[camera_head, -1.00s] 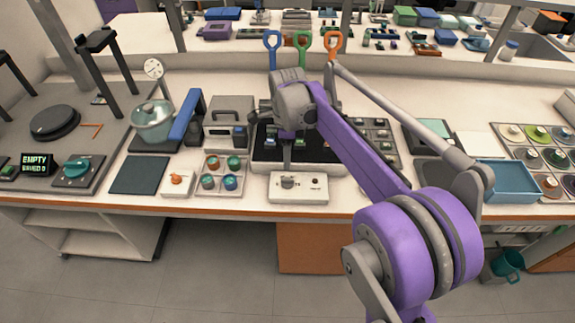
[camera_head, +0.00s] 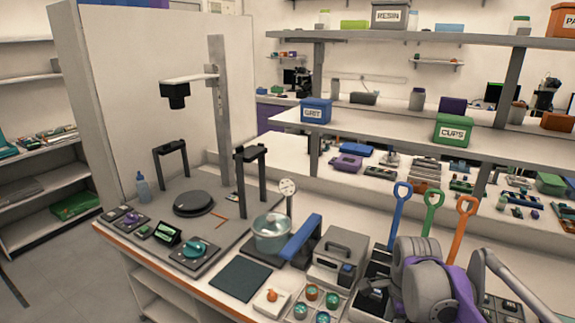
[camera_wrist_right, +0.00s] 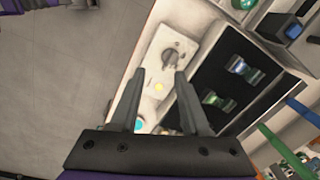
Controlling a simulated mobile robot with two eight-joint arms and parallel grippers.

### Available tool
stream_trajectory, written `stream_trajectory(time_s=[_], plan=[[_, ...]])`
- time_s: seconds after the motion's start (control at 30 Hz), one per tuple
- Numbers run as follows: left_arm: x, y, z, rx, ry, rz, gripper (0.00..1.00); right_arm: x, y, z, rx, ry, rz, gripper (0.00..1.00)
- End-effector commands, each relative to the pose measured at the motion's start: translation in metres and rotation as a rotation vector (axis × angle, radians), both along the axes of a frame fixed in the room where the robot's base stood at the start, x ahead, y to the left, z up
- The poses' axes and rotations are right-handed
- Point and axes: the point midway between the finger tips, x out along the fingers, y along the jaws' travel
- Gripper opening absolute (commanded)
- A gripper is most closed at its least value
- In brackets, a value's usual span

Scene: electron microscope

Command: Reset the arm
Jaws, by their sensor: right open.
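My right arm (camera_head: 425,275), purple and grey, is at the lower right of the head view. In the right wrist view my right gripper (camera_wrist_right: 162,88) is open and its two fingers are apart with nothing between them. Past the fingertips is a white box (camera_wrist_right: 153,72) with a grey knob (camera_wrist_right: 170,57) and a small yellow light (camera_wrist_right: 159,87). The fingers overlap the box in the picture; I cannot tell whether they touch it. My left gripper is in neither view.
Beside the white box is a black tray (camera_wrist_right: 215,76) with small vials. Shelves (camera_head: 440,135) stand behind.

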Motion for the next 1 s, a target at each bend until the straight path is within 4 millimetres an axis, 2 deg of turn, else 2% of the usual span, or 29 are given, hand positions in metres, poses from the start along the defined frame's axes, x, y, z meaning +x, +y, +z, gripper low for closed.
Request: stream_trajectory(time_s=[0.03, 0.2, 0.4, 0.5, 0.7, 1.0], plan=[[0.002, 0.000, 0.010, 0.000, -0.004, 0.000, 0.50, -0.018, 0.011, 0.008, -0.017, -0.030, 0.137, 0.46], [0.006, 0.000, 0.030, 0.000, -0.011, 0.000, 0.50, -0.075, 0.040, 0.011, -0.114, -0.132, 0.664, 0.46], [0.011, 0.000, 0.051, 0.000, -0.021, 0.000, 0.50, -0.137, 0.064, -0.005, -0.283, -0.226, 1.235, 0.46], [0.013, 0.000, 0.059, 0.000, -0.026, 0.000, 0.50, -0.158, 0.071, -0.015, -0.365, -0.253, 1.444, 0.46], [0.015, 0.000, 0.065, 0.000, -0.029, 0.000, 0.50, -0.178, 0.077, -0.028, -0.458, -0.270, 1.657, 0.46], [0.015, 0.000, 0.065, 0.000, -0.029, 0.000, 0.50, -0.179, 0.077, -0.030, -0.467, -0.271, 1.677, 0.46]])
